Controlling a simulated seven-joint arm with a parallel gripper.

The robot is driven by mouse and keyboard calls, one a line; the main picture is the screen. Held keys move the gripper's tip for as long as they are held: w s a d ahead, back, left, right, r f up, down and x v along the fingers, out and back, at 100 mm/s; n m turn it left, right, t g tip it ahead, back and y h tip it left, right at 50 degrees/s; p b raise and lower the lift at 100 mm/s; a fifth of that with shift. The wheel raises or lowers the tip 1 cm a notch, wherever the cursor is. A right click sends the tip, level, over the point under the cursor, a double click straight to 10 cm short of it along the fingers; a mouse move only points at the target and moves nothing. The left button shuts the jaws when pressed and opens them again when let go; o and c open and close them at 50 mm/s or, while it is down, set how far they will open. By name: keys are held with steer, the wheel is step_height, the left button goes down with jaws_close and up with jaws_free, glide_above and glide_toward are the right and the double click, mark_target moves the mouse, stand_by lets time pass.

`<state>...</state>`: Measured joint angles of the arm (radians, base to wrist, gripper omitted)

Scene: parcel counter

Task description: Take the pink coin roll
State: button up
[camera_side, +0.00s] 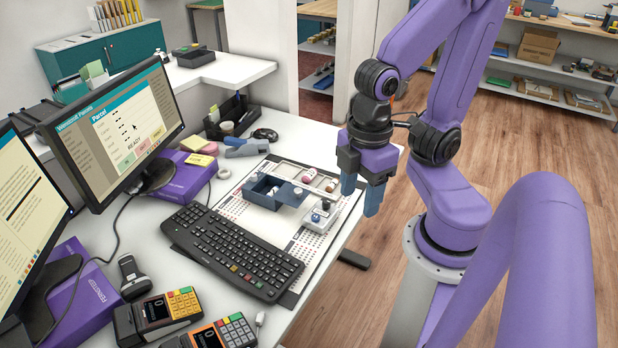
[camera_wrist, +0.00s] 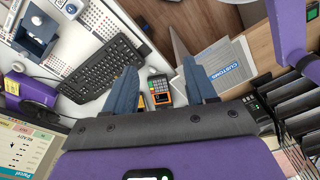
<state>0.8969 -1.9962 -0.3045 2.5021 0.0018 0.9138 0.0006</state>
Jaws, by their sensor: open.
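A small pink roll (camera_side: 309,173), apparently the pink coin roll, lies in a compartment of the shallow pale tray (camera_side: 289,167) at the back of the mat. My gripper (camera_side: 361,195) hangs to the right of the tray, above and near the counter's right edge. Its two blue fingers are apart with nothing between them. In the wrist view the open gripper (camera_wrist: 160,72) points toward the card terminal, and I cannot make out the pink roll there.
A blue open box (camera_side: 262,192) and a small white device (camera_side: 320,216) stand close in front of the tray. The black keyboard (camera_side: 232,250) lies nearer. Monitors (camera_side: 125,130) line the left. Card terminals (camera_side: 160,314) are at the front.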

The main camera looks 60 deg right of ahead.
steer(key=shift+c, duration=1)
